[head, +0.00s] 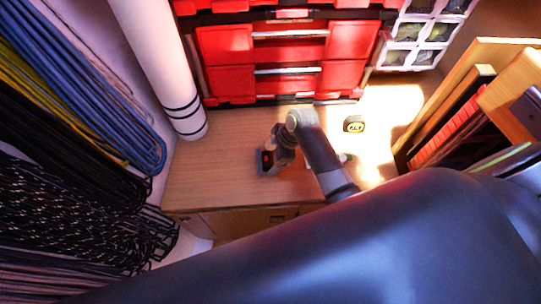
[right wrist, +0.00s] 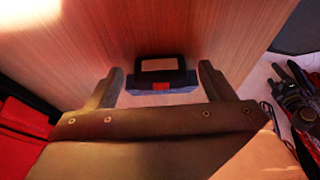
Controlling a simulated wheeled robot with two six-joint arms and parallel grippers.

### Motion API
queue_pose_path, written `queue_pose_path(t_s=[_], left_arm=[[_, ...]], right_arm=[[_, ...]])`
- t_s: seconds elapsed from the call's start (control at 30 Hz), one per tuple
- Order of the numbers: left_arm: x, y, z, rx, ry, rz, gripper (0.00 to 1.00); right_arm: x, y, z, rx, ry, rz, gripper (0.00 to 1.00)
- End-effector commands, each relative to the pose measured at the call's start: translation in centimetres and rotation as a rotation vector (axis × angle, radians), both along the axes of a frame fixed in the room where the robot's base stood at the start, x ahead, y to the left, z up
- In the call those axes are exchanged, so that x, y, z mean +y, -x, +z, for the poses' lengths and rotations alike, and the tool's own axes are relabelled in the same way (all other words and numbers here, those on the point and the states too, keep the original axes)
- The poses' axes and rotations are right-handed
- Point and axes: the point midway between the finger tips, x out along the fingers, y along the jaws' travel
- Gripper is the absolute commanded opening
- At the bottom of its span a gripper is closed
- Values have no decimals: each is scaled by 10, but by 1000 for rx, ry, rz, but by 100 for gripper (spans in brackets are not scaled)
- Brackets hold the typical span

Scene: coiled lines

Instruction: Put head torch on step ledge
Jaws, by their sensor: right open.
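In the right wrist view a small dark blue and black block with a red patch, which looks like the head torch (right wrist: 161,74), lies on a wooden surface between the two fingers of my right gripper (right wrist: 162,84). The fingers are spread, with a gap on each side of it. In the head view my right gripper (head: 275,160) is low over the wooden top (head: 220,165), and a dark piece with red shows at its tip. I cannot tell which surface is the step ledge. My left gripper is not in view.
Red drawers (head: 290,60) stand at the back, with a white rack (head: 412,40) at right. A white tube (head: 160,60) leans at left beside hanging coiled lines (head: 90,80). A round black and yellow item (head: 354,124) lies on the top. The top's left part is clear.

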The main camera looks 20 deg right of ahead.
Motion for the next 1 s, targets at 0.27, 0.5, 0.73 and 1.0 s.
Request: queue_pose_path(t_s=[0.27, 0.5, 0.73, 1.0], left_arm=[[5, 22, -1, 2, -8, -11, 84], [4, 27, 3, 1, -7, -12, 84], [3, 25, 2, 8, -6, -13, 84], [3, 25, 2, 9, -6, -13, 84]], right_arm=[[-20, 5, 53, -3, 2, 1, 76], [-36, 10, 92, -2, 1, 0, 76], [-42, 12, 105, 1, 0, 0, 76], [-42, 12, 105, 1, -1, 0, 76]])
